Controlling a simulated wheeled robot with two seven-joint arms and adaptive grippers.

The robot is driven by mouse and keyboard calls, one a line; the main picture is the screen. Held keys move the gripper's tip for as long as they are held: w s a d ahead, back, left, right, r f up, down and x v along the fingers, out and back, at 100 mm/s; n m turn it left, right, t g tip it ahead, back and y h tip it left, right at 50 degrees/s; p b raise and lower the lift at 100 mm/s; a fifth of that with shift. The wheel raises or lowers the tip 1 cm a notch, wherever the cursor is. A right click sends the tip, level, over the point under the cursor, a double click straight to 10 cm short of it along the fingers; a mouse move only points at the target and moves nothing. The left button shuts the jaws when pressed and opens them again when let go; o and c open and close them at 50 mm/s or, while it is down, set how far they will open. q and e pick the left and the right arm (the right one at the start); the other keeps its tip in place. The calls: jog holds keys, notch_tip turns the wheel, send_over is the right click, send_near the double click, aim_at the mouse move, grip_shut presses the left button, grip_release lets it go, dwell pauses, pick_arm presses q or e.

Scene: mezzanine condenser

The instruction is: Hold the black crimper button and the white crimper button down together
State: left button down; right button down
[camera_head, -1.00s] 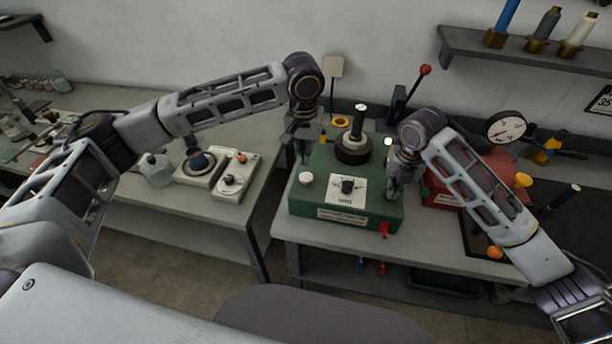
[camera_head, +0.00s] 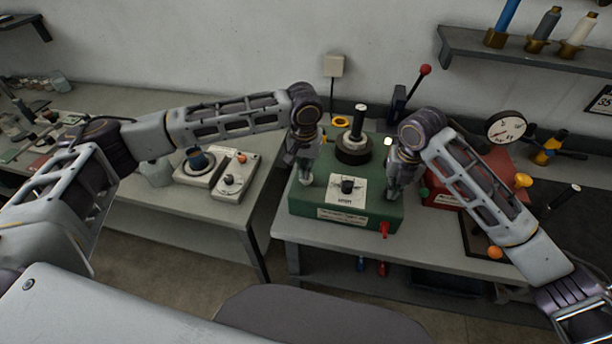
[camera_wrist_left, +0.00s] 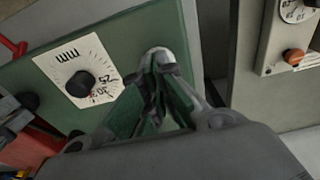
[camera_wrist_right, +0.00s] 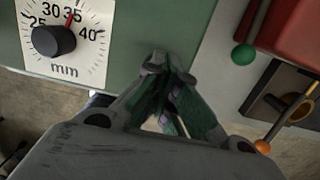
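The crimper is a green box (camera_head: 330,205) with a dial plate (camera_head: 346,190) on its top. My left gripper (camera_head: 306,181) is shut and empty, pointing down at the box's left part. In the left wrist view the white crimper button (camera_wrist_left: 157,54) shows right at its fingertips (camera_wrist_left: 161,70); whether it is pressed I cannot tell. My right gripper (camera_head: 391,194) is shut and points down at the box's right part. In the right wrist view its fingertips (camera_wrist_right: 160,64) are over the green top. I cannot make out the black crimper button; it seems hidden by the right gripper.
A black-handled post (camera_head: 358,122) stands at the back of the crimper. A red device (camera_head: 445,190) with a gauge (camera_head: 506,129) is to its right. A lower table at left holds grey-white devices (camera_head: 232,180). A red tab (camera_head: 384,230) hangs at the crimper's front.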

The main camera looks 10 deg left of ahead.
pick_arm(q)
jog(key=shift+f, duration=0.9)
jog(key=shift+r, duration=0.1)
dwell(2.9)
jog(key=shift+r, duration=3.5)
